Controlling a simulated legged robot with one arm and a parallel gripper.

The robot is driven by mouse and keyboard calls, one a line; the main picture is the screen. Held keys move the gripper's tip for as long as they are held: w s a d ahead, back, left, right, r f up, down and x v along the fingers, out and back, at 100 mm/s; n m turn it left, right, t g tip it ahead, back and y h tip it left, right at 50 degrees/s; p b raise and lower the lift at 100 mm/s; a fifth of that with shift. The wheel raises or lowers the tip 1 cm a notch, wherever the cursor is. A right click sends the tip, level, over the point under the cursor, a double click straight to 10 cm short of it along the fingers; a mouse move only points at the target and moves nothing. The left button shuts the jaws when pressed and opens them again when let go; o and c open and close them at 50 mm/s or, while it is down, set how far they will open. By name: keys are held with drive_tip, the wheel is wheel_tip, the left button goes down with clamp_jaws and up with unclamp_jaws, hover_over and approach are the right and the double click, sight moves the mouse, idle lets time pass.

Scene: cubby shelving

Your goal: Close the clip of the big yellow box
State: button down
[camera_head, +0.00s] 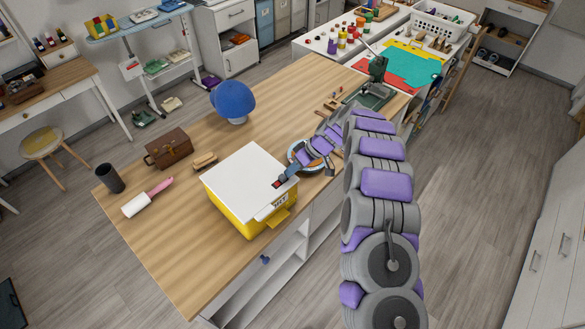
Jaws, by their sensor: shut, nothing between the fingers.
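The big yellow box (226,212) stands on the wooden table with its white lid (245,178) lying on top. A yellow clip (279,219) sticks out from the box's front right side, below a pale labelled piece at the lid's edge. My gripper (278,184) is shut and empty at the lid's right corner, just above the clip side. I cannot tell whether its tips touch the lid. My arm comes in from the right and hides part of the table behind.
On the wooden table (165,232) are a lint roller (134,205), a black cup (110,178), a brown case (167,148), a brush (205,161) and a blue domed object (233,101). A round plate (298,147) lies partly under my arm. The table's front left is clear.

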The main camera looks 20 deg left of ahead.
drive_tip(key=shift+s+a+b, duration=0.3)
drive_tip(key=shift+s+b, duration=0.4)
drive_tip(key=shift+b, duration=0.05)
drive_tip(key=shift+s+a+b, duration=0.3)
drive_tip(key=shift+s+b, duration=0.35)
drive_tip(key=shift+b, duration=0.05)
drive_tip(key=w+d+r+b, duration=0.2)
drive_tip(key=w+d+r, duration=0.4)
drive_tip(key=d+r, duration=0.1)
drive_tip(key=shift+w+r, duration=0.2)
drive_tip(key=shift+r, duration=0.2)
drive_tip(key=shift+d, duration=0.1)
drive_tip(key=shift+d, duration=0.1)
